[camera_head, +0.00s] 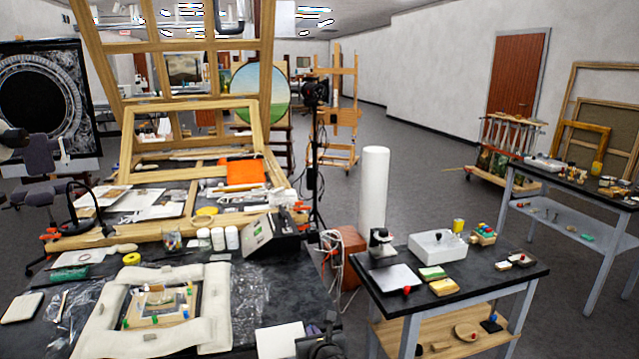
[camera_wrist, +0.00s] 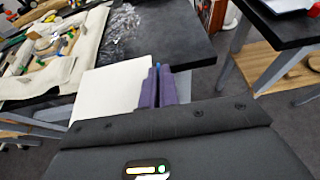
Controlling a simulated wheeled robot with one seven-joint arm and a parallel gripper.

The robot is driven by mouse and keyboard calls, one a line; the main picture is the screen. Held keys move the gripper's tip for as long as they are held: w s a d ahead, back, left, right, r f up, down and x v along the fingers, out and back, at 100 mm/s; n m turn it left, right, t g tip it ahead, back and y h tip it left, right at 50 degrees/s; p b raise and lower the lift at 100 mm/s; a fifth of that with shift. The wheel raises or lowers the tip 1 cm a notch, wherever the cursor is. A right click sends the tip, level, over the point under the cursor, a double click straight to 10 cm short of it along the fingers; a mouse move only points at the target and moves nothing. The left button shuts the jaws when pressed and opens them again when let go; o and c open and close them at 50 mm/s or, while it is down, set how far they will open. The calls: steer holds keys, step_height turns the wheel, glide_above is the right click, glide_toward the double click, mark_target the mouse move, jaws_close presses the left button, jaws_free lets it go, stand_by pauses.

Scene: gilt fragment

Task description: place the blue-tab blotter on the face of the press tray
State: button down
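My gripper (camera_head: 325,338) is at the bottom of the head view, by the left table's front edge. In the wrist view its two purple fingers (camera_wrist: 160,88) are close together with a bit of blue between them. The blue-tab blotter, a plain white sheet (camera_wrist: 108,92), extends to the left of the fingers; it also shows in the head view (camera_head: 279,341). The fingers appear shut on its blue tab. On the left table, a wooden piece with coloured tabs (camera_head: 160,302) lies inside a white padded border. I cannot tell for certain which thing is the press tray.
The left table (camera_head: 255,275) holds crumpled clear film, white jars (camera_head: 218,238) and a grey device (camera_head: 270,232). A smaller table (camera_head: 505,270) at right carries a pale sheet with a red knob (camera_head: 396,278), yellow pads and a white basin (camera_head: 437,245). A floor gap separates the tables.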

steer(key=s+d+f+m+h+p, duration=0.1)
steer(key=s+d+f, duration=0.3)
steer(key=d+f, duration=0.2)
steer(key=s+d+f+m+h+p, duration=0.1)
steer(key=s+d+f+m+h, duration=0.1)
steer(key=d+f, duration=0.4)
steer(key=s+d, duration=0.1)
steer(key=d, duration=0.3)
steer(key=shift+s+d+t, duration=0.3)
steer(key=shift+s+d, duration=0.05)
steer(key=shift+d, duration=0.05)
steer(key=shift+f, duration=0.1)
steer(key=shift+f, duration=0.1)
steer(key=s+f, duration=0.4)
steer(key=f, duration=0.1)
steer(key=shift+f, duration=0.15)
steer(key=shift+s, duration=0.1)
